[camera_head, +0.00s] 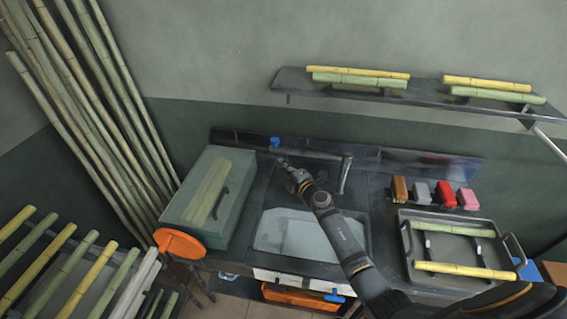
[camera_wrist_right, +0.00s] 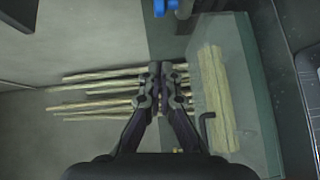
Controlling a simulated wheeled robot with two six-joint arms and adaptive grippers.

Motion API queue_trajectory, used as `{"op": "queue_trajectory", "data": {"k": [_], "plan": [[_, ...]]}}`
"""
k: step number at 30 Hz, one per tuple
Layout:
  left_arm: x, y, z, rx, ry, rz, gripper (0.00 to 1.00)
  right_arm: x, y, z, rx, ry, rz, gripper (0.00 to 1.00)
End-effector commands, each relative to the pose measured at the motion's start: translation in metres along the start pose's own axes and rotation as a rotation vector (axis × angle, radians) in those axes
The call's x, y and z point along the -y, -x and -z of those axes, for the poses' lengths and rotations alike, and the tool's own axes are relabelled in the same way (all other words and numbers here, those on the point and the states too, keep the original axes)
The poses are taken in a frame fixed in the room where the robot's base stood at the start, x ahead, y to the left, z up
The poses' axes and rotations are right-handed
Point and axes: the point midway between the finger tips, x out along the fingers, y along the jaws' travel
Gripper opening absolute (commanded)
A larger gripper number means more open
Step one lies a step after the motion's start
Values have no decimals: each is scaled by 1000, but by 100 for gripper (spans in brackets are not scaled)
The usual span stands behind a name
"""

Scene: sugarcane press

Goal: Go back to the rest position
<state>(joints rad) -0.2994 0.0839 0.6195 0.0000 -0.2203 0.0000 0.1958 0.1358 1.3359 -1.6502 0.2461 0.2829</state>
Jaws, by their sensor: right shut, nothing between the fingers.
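My right arm reaches in from the lower right of the head view. Its right gripper (camera_head: 284,163) is above the back of the counter, by the sink (camera_head: 300,237), right of the green press box (camera_head: 179,205). In the right wrist view the right gripper (camera_wrist_right: 162,72) has its fingers together with nothing between them. The green box (camera_wrist_right: 258,95) with cane visible in its top lies to the right of the fingers there. My left gripper is not in the head view.
A faucet (camera_head: 345,175) stands near my right arm. A tray (camera_head: 406,265) with cane pieces sits at right, below several coloured blocks (camera_head: 444,194). A shelf (camera_head: 430,98) holds more cane.

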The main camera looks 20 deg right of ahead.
Motion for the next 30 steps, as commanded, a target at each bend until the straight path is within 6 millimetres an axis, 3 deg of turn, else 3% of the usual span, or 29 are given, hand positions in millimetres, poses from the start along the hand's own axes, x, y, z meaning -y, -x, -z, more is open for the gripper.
{"op": "queue_trajectory", "data": {"k": [4, 13, 16, 20, 23, 27, 30], "plan": [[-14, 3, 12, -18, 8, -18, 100, -1, 9, 2, -1, -1, -1, 0], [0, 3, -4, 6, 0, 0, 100, -2, 12, 0, 9, -10, -10, 0], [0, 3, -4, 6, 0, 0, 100, -18, 27, -14, 105, -94, -81, 0], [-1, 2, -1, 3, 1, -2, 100, -38, 90, -60, 406, -386, -203, 0], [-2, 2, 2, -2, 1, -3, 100, -16, 156, -84, 670, -676, -168, 0], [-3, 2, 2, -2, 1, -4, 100, 31, 228, -69, 900, -971, 30, 0], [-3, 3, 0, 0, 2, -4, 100, 54, 262, -45, 981, -1093, 179, 0]]}}
